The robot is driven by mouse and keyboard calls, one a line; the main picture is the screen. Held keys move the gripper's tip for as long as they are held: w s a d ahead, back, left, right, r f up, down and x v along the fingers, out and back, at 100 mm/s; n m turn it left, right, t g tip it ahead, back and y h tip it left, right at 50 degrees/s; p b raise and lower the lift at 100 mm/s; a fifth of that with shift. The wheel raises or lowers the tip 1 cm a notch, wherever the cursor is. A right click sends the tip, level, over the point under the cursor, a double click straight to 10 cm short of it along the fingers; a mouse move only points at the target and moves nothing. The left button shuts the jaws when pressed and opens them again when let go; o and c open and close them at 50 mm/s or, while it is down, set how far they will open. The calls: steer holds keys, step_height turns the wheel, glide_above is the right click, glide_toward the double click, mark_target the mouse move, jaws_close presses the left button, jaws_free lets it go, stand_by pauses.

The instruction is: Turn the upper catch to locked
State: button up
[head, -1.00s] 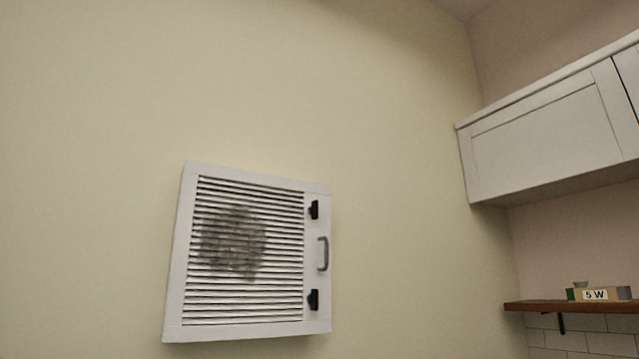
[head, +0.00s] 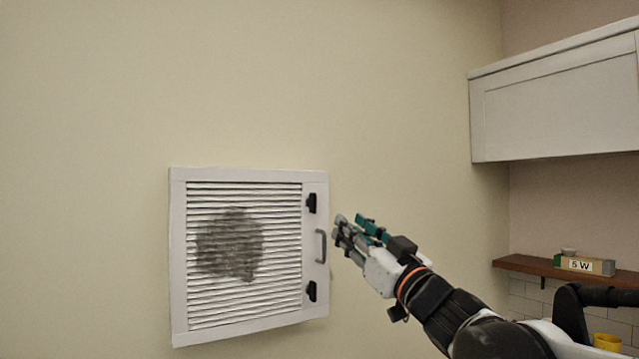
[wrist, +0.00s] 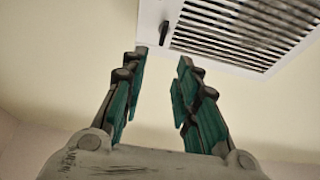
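The upper catch (head: 311,203) is a small black piece on the right frame strip of a white louvred vent panel (head: 178,255). It looks upright, with a short tab to the left. A similar lower catch (head: 311,291) sits below it, with a grey handle (head: 321,246) between them. My gripper (head: 348,228) is in front of the wall, just right of the panel at about handle height in the picture, apart from the catches. In the wrist view my gripper (wrist: 160,62) is open and empty. A black catch also shows there near the panel edge; I cannot tell which one.
A dark round stain (head: 230,244) marks the slats. A white wall cabinet (head: 555,105) hangs at upper right. Below it a brown shelf (head: 520,264) holds a box marked "5 W" (head: 586,265). The wall around the panel is clear.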

mark_target(315, 197)
steer(key=p+x, duration=0.3)
steer(key=x, duration=1.1)
steer(key=shift+s+a+r, duration=0.1)
steer(key=shift+a+r, duration=0.05)
steer(key=shift+c, duration=0.3)
jaws_close()
